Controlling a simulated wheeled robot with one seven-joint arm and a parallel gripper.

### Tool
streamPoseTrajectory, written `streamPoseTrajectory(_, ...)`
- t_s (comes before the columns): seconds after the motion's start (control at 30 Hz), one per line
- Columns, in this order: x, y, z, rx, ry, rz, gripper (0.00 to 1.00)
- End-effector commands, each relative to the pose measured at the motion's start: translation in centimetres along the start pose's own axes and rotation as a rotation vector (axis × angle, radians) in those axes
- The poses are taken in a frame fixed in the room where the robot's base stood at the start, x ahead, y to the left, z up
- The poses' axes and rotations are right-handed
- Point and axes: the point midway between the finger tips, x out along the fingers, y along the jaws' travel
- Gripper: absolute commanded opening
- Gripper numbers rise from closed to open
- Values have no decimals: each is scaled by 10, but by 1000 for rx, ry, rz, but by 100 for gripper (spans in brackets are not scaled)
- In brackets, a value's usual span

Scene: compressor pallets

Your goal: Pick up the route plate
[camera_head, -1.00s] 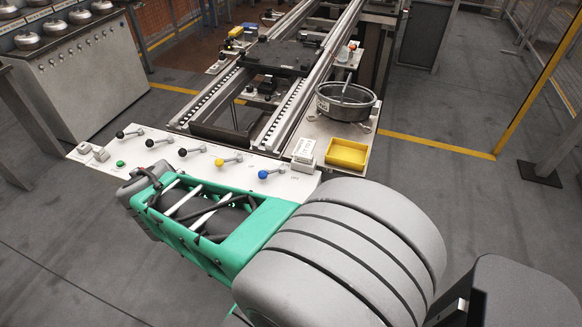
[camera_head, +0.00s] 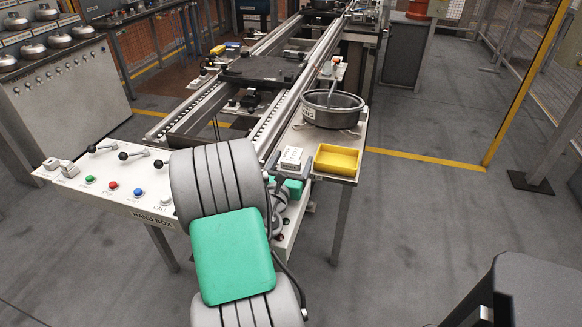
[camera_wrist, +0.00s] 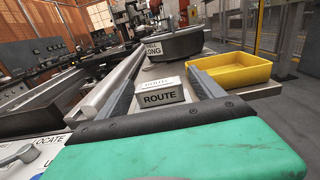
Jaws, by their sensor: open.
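The route plate (camera_wrist: 158,84) is a small pale piece with dark print, at the top of a grey block whose front reads ROUTE (camera_wrist: 160,98). Whether plate and block are separate pieces I cannot tell. In the head view the plate (camera_head: 291,155) is at the near end of the side shelf, left of the yellow tray. My gripper (camera_wrist: 159,70) is open in the wrist view, one dark finger on each side of the block and nothing clamped. In the head view my gripper (camera_head: 290,166) is partly hidden by my arm.
The yellow tray (camera_head: 337,160) stands close on the right. A round grey bowl (camera_head: 333,108) with a label sits behind. The conveyor rail (camera_head: 290,105) runs along the left. The hand box panel (camera_head: 110,190) with levers and coloured buttons lies at the front left.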

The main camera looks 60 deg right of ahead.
Motion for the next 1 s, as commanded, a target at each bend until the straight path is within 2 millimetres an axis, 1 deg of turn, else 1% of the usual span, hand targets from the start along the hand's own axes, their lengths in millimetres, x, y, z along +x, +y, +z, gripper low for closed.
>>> streamPoseTrajectory(0.03,6,-1,1,1,0,-2,77)
streamPoseTrajectory(0.1,11,0,1,2,0,-1,77)
streamPoseTrajectory(0.3,11,0,1,2,0,1,76)
streamPoseTrajectory(1.0,10,1,1,3,0,1,19)
